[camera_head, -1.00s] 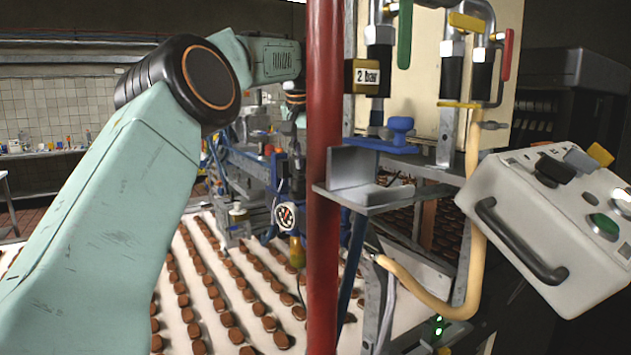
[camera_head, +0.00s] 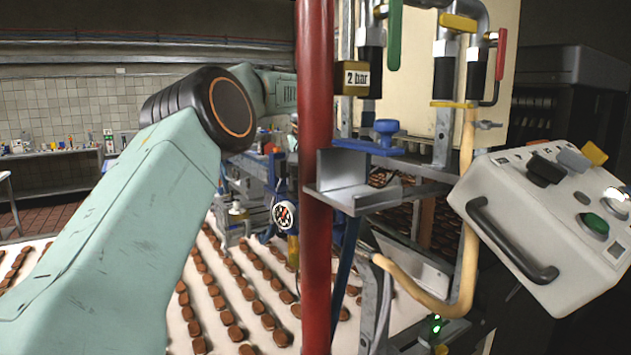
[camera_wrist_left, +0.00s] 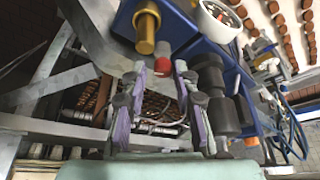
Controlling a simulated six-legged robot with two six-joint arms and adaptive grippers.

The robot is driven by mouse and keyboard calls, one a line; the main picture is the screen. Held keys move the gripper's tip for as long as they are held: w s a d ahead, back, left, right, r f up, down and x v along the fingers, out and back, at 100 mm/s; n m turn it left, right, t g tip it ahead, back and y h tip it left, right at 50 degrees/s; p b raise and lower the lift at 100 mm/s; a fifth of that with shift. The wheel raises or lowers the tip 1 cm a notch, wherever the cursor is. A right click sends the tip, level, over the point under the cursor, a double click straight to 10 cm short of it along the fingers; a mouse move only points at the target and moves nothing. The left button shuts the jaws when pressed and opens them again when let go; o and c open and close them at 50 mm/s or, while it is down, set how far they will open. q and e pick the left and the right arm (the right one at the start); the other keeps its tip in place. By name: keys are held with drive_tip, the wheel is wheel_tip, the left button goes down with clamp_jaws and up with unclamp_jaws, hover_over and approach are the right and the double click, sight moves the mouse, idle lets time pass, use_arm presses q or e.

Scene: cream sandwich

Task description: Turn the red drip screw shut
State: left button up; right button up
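In the left wrist view a small red tip (camera_wrist_left: 162,66), which looks like the red drip screw, sits at the end of a short grey cylinder (camera_wrist_left: 162,50). My left gripper (camera_wrist_left: 160,72) is open, with one finger on each side of the red tip. I cannot tell whether either finger touches it. In the head view my left arm comes in from the left, and its gripper is hidden behind the machine and the red post. I cannot make out the screw there. My right gripper is in neither view.
A red post (camera_head: 315,200) stands close in front. A brass fitting (camera_wrist_left: 147,28) and a blue bracket (camera_wrist_left: 190,40) are beside the left gripper. A white control box (camera_head: 545,225) with a black handle is at the right. Several rows of biscuits lie on the white belt (camera_head: 215,255).

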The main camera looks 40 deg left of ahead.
use_arm(q)
drive_tip(key=shift+w+a+f, duration=0.15)
drive_tip(key=shift+a, duration=0.05)
drive_tip(key=shift+c, duration=1.3)
drive_tip(key=shift+a, duration=0.1)
clamp_jaws()
drive_tip(key=shift+m, duration=0.3)
drive_tip(key=shift+a+m+h, duration=0.1)
drive_tip(key=shift+m+h, duration=0.5)
drive_tip(key=shift+m, duration=0.65)
drive_tip(key=shift+a+m+h, duration=0.1)
drive_tip(key=shift+m+h, duration=0.5)
drive_tip(key=shift+m, duration=0.65)
